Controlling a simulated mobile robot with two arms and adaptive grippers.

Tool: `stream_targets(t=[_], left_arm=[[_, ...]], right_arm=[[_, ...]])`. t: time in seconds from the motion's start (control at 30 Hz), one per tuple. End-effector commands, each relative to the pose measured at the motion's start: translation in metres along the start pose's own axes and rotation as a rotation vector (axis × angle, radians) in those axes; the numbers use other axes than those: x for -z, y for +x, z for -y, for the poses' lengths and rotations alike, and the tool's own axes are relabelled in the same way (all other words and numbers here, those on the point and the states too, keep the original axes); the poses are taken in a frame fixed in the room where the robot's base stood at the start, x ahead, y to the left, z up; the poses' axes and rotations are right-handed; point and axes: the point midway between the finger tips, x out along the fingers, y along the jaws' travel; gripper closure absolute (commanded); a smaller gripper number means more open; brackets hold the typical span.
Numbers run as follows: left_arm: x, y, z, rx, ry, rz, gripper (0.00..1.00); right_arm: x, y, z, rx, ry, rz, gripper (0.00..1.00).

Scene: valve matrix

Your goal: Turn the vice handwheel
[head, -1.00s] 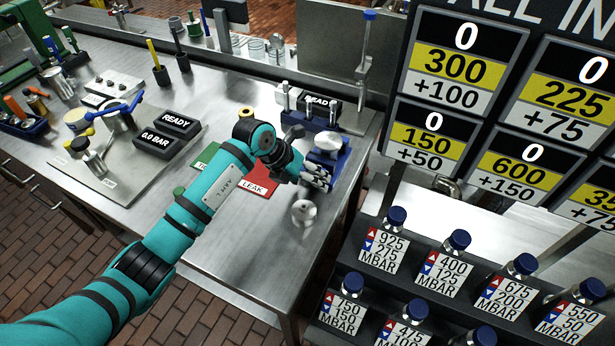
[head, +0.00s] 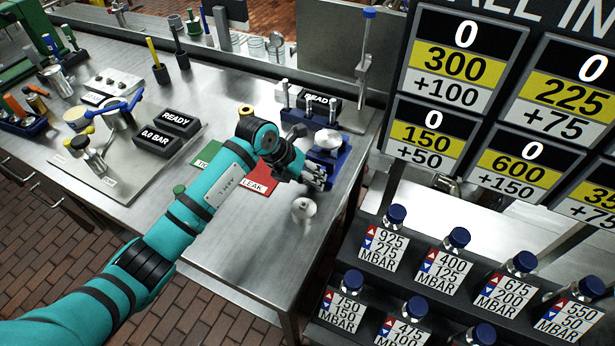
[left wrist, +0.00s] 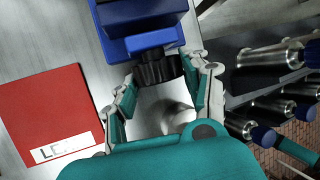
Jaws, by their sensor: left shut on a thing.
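The blue vice (head: 343,157) stands near the right edge of the steel bench, with a round silver part on top. Its body fills the top middle of the left wrist view (left wrist: 150,42). The dark, lobed handwheel (left wrist: 158,70) is on the vice's near side. My left gripper (head: 318,178) reaches the vice's front. In the left wrist view its fingers (left wrist: 162,72) lie on either side of the handwheel, shut on it.
A silver round fitting (head: 304,209) stands on the bench just in front of my gripper. A red LEAK mat (head: 262,180) lies to the left, partly under my arm. Several blue-capped bottles stand on a rack (head: 405,285) beyond the bench's right edge.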

Motion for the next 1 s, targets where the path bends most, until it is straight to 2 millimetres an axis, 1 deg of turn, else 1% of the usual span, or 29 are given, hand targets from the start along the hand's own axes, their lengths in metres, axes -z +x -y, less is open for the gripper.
stream_targets(t=[0.17,0.33,0.7,1.0], left_arm=[[-0.001,-0.001,0.001,-0.078,0.034,0.002,0.84],[-0.002,0.000,0.002,-0.191,0.082,0.004,0.84],[-0.001,0.003,0.005,-0.430,0.179,0.005,0.84],[-0.001,0.002,0.006,-0.532,0.220,0.005,0.84]], right_arm=[[0.000,-0.001,0.001,0.001,0.001,0.000,0.28],[0.000,0.002,0.002,0.002,0.001,0.000,0.28],[-0.002,0.023,0.005,0.005,0.002,-0.001,0.28],[-0.002,0.034,0.005,0.005,0.001,-0.001,0.28]])
